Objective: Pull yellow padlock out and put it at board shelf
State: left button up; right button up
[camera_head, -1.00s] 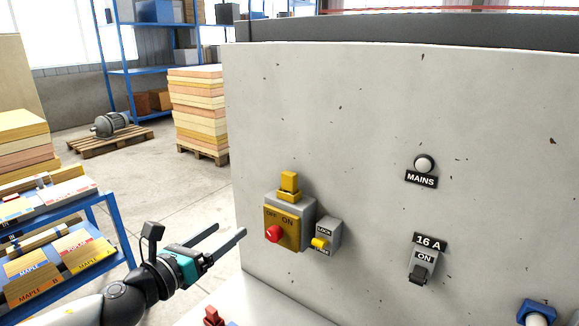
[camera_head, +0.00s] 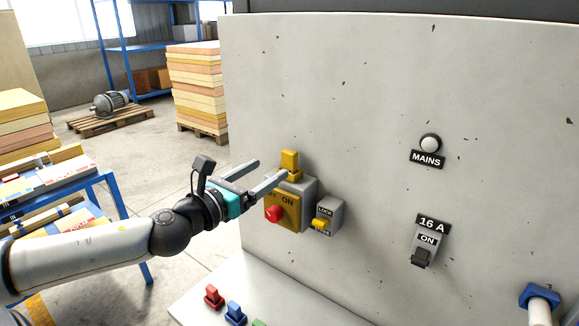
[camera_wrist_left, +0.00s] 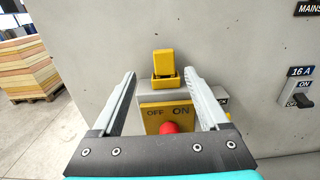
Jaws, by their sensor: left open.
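The yellow padlock (camera_head: 289,162) is a block that stands upright in a yellow base on top of the grey OFF/ON switch box (camera_head: 308,200), which has a red knob. In the left wrist view the padlock (camera_wrist_left: 163,64) shows between and beyond my finger tips. My left gripper (camera_head: 272,168) is open and empty, with its fingers pointing at the padlock from the left. The near finger overlaps the base in the head view; I cannot tell if it touches. The blue board shelf (camera_head: 117,200) with labelled boards stands at the left. My right gripper is not in view.
A LOCK box (camera_head: 329,215) with a yellow knob sits right of the switch box. A MAINS lamp (camera_head: 430,143) and a 16 A switch (camera_head: 422,257) are on the grey wall. Small red (camera_head: 213,296) and blue (camera_head: 235,313) pieces stand on the white ledge below.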

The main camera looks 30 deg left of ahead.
aim_at(287, 159)
pick_arm(q)
jog(key=shift+w+d, duration=0.1)
jog(key=shift+w, duration=1.35)
jog(key=shift+w+d+r+p, duration=0.15)
jog(key=shift+w+d+p, duration=0.15)
jog(key=shift+w, duration=0.45)
jog(key=shift+w+d+r+p, duration=0.1)
jog(key=shift+w+d+p, duration=0.15)
jog(key=shift+w, duration=0.5)
jog(key=shift+w+f+p, duration=0.15)
jog(key=shift+w+p, duration=0.2)
jog(key=shift+w, duration=0.7)
grip_shut()
